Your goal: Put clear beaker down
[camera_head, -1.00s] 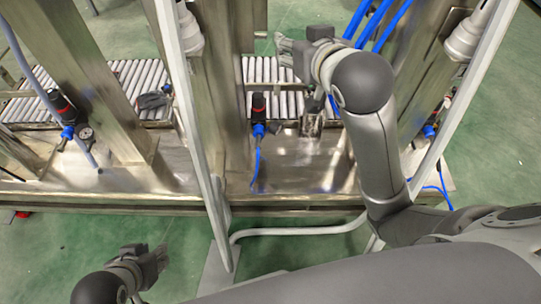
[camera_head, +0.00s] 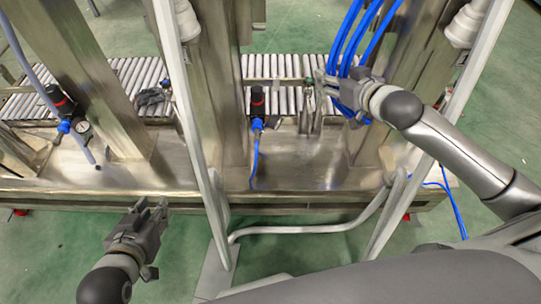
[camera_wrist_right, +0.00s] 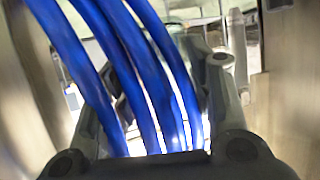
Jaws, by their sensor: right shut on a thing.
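My right gripper (camera_head: 322,88) is above the metal bench, near the roller conveyor and beside the blue hoses. It is shut on the clear beaker, which I can barely make out as a faint glassy shape (camera_wrist_right: 183,48) between the fingers in the right wrist view (camera_wrist_right: 170,85). Blue hoses cover much of that view, so the beaker's outline and tilt are unclear. In the head view the beaker is too small and transparent to tell apart. My left gripper (camera_head: 151,208) is open and empty, in front of the bench edge at the lower left.
The metal bench (camera_head: 290,165) has clear surface below my right gripper. The roller conveyor (camera_head: 283,100) runs behind it. Blue hoses (camera_head: 352,45) hang close to the right gripper. Metal posts (camera_head: 218,90) and a valve with a blue hose (camera_head: 257,105) stand to the left.

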